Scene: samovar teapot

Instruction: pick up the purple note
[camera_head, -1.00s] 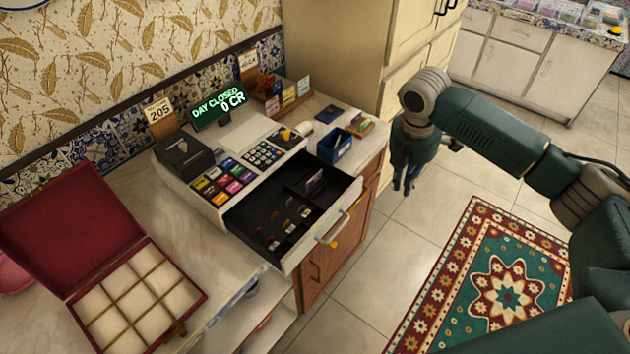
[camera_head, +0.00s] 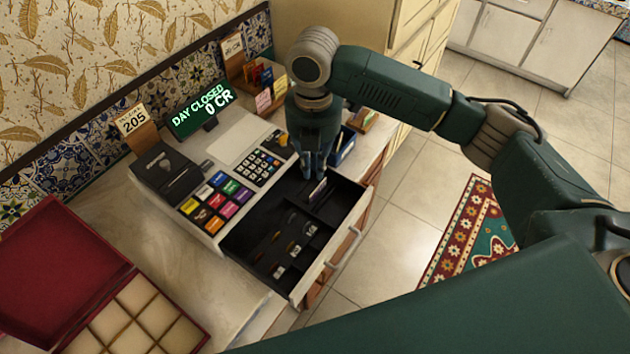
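The open cash drawer (camera_head: 262,228) of the register is black inside. A small upright note (camera_head: 318,190) stands in its back right compartment. It looks pale with a purplish tint, but it is too small to tell its colour surely. My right gripper (camera_head: 316,172) points down over the back right part of the drawer, just above and beside this note. Its fingers look close together, and the gap between them is unclear. I cannot tell whether they touch the note. My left gripper is not in view.
The register's coloured keys (camera_head: 216,203) and display (camera_head: 199,110) are left of the gripper. A red compartment box (camera_head: 62,268) lies open at lower left.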

